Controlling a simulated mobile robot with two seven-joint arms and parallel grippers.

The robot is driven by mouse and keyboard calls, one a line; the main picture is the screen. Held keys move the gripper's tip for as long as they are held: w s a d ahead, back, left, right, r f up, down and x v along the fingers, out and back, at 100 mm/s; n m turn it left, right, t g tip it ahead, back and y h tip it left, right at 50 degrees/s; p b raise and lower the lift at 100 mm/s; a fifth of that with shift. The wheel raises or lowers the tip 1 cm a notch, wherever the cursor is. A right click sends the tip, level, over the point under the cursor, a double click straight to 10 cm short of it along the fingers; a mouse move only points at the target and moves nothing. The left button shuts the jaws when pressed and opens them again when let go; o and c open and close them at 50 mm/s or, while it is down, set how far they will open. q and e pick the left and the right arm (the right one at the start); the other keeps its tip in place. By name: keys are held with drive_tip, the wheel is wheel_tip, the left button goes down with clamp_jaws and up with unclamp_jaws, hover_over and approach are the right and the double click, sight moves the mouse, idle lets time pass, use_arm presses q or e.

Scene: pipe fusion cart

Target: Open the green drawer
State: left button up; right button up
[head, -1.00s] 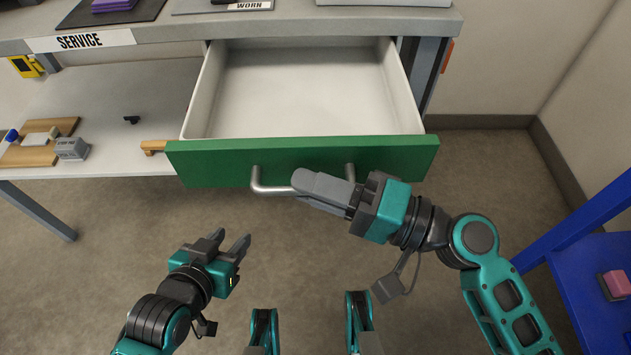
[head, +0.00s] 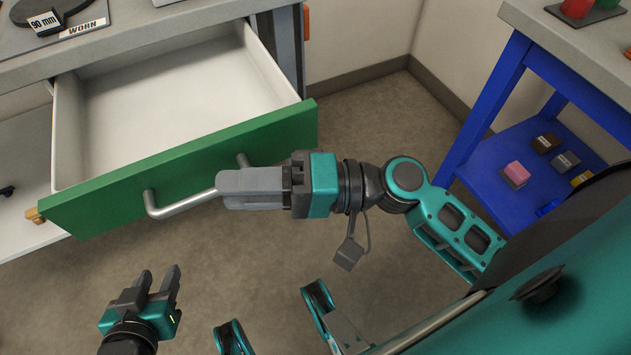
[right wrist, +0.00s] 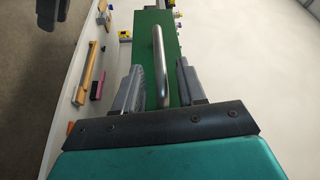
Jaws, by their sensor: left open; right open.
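The green drawer (head: 85,209) stands pulled out from under the grey bench, and its white inside is empty. Its metal bar handle (head: 180,206) runs across the green front. My right gripper (head: 222,190) is at the right part of the handle and hides some of it. In the right wrist view the handle (right wrist: 160,70) passes between the two open fingers of my right gripper (right wrist: 158,85), with gaps showing on both sides. My left gripper (head: 160,278) is open and empty, low over the floor and apart from the drawer.
A blue-framed bench (head: 485,110) stands at the right, with a pink block (head: 515,174) and several small blocks on its lower shelf. Bare floor (head: 365,125) lies between it and the drawer.

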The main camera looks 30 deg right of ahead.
use_arm(q)
drive_tip(key=shift+w+d+f+b, duration=0.1)
drive_tip(key=shift+d+b, duration=0.1)
drive_tip(key=shift+b, duration=0.1)
use_arm(e)
drive_tip(key=v, duration=0.9)
drive_tip(key=shift+d, duration=0.15)
drive_tip(key=w+d+f+n+t+h, duration=0.1)
drive_tip(key=w+f+n+t+h, duration=0.15)
drive_tip(key=f+h, duration=0.55)
drive_tip(key=w+f+n+t+h, duration=0.1)
drive_tip(key=w+f+n+h, duration=0.2)
drive_tip(key=f+h, duration=0.55)
use_arm(q)
drive_tip(key=s+a+r+y+p, duration=0.1)
drive_tip(key=s+a+r+p, duration=0.1)
drive_tip(key=r+p, duration=1)
drive_tip(key=a+p, duration=0.1)
drive_tip(key=p, duration=0.5)
drive_tip(key=shift+a+r, duration=0.3)
drive_tip(key=shift+a, duration=0.05)
use_arm(e)
drive_tip(key=s+d+r+y, duration=0.1)
drive_tip(key=d+r, duration=0.3)
drive_tip(key=r, duration=0.6)
drive_tip(key=shift+s+r, duration=0.3)
